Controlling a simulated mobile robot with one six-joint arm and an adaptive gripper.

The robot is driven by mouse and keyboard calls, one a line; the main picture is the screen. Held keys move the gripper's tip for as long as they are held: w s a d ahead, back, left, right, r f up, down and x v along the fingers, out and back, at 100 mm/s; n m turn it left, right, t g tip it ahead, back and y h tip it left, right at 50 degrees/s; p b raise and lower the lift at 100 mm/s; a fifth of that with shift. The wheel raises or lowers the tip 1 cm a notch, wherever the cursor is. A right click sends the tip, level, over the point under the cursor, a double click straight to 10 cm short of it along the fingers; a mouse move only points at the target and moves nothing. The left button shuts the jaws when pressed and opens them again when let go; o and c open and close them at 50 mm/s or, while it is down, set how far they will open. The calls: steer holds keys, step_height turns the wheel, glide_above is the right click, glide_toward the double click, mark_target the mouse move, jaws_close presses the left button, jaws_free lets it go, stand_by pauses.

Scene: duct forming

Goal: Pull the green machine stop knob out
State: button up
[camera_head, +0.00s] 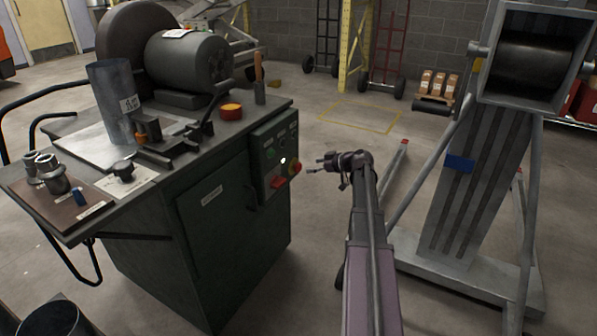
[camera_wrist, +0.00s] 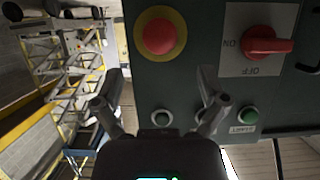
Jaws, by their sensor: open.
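The green machine (camera_head: 225,215) stands at left, with a control panel (camera_head: 275,150) on its right side. The stop knob (camera_head: 295,168) is a red round head on a yellow ring at the panel's edge. It also shows in the wrist view (camera_wrist: 158,37), at the top, beyond the fingertips. My gripper (camera_head: 314,165) is just right of the panel, facing it. In the wrist view my gripper (camera_wrist: 161,82) is open and empty, its two fingers spread below the knob in the picture and apart from it. How far out the knob sits is unclear.
A red rotary switch (camera_wrist: 268,42) marked ON and OFF sits beside the knob on the panel. Green buttons (camera_wrist: 162,117) (camera_wrist: 249,115) are near the fingers. A grey stand (camera_head: 475,190) with angled legs is at right. Open floor lies between stand and machine.

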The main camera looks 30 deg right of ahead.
mark_target(301, 167)
steer(key=shift+b+x, duration=1.1)
steer(key=shift+x, duration=2.35)
